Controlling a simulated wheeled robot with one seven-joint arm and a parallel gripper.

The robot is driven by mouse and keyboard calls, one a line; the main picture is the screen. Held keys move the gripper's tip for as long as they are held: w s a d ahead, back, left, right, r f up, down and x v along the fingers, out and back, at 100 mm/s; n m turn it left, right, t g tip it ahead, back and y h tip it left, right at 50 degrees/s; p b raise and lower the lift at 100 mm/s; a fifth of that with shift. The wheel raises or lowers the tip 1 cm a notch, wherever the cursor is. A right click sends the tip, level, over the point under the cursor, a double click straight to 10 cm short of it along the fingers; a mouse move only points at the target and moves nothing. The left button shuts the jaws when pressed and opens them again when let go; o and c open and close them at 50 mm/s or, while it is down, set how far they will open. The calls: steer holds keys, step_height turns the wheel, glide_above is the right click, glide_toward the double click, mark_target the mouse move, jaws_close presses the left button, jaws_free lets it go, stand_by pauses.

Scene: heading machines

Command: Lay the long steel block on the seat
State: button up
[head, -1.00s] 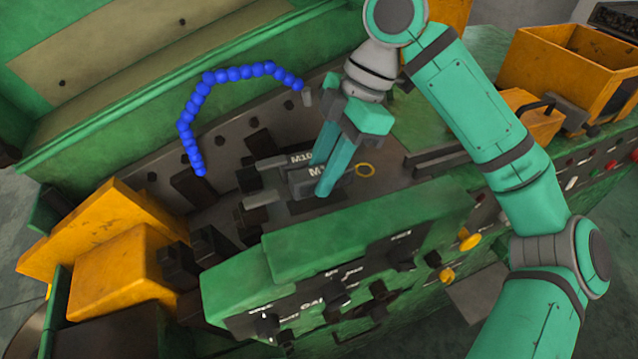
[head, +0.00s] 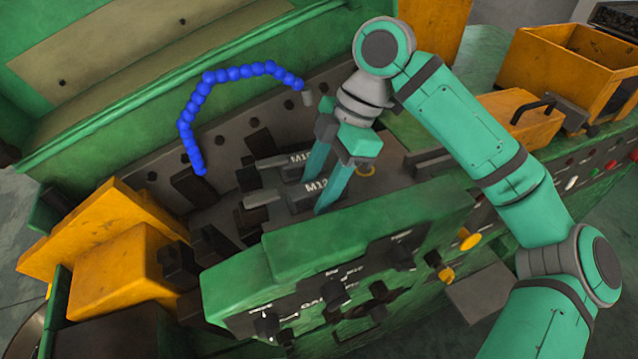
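My gripper (head: 316,194) points down into the machine's bay, its two teal fingers apart with a gap between them. A dark grey block marked M12 (head: 308,189) is by the fingertips; its right end is partly covered by the near finger, and I see no clear grip on it. A second block, marked M10 (head: 294,159), lies just behind it, partly covered by the far finger. Lighter steel pieces stick out from the left ends of both blocks, at the front (head: 261,198) and at the back (head: 270,162). I cannot tell which is the long steel block or where the seat is.
A blue segmented hose (head: 190,110) arches over the bay from the back wall. A green control housing (head: 370,235) with knobs forms the front edge. Yellow guards (head: 125,260) stand at left.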

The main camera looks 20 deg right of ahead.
steer(key=shift+r, duration=0.15)
steer(key=v, duration=1.2)
steer(key=shift+r, duration=0.1)
stand_by(0.3)
